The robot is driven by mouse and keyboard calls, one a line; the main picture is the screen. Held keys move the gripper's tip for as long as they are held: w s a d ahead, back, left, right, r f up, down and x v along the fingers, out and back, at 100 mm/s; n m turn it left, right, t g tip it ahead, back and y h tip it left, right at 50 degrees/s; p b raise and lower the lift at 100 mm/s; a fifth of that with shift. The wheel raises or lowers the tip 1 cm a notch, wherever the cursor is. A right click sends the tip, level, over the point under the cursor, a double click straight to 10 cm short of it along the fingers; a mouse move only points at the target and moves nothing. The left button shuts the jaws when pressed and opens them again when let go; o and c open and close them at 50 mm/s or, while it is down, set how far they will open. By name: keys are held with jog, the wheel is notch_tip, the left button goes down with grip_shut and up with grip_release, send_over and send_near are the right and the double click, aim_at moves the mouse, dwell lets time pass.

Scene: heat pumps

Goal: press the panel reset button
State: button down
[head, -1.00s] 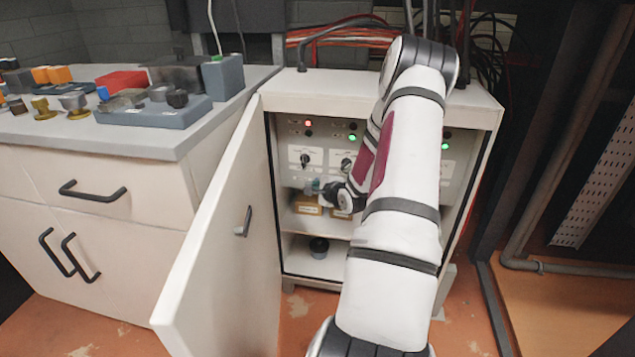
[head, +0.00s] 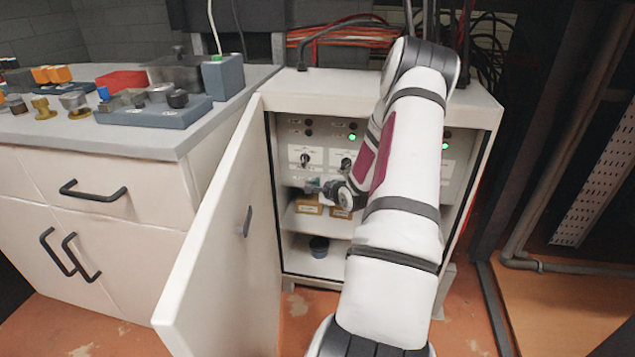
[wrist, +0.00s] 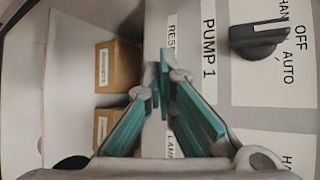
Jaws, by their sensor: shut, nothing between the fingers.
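The control panel (head: 292,137) is set inside the white cabinet. In the wrist view, a partly covered label starting "RES" (wrist: 172,42) stands next to the "PUMP 1" label (wrist: 208,48). My gripper (head: 312,187) is at the lower left part of the panel. In the wrist view its green fingers (wrist: 160,82) are together and empty, with their tips right beside the "RES" label. The reset button itself is hidden behind the fingertips, so I cannot tell whether they touch it. The upper left lamp (head: 308,122) is dark.
The open cabinet door (head: 215,250) stands to the left of my arm. Rotary switches (head: 305,160) sit above the gripper. Cardboard boxes (head: 308,207) and a dark round object (head: 318,246) are on shelves below. Green lamps (head: 352,137) are lit.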

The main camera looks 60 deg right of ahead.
dwell(0.3)
jog(key=shift+s+a, duration=0.3)
jog(key=shift+a, duration=0.4)
jog(key=a, duration=0.1)
jog(key=s+a, duration=0.1)
jog(key=a, duration=0.1)
jog(key=s+a+p, duration=0.1)
jog(key=shift+a, duration=0.3)
dwell(0.9)
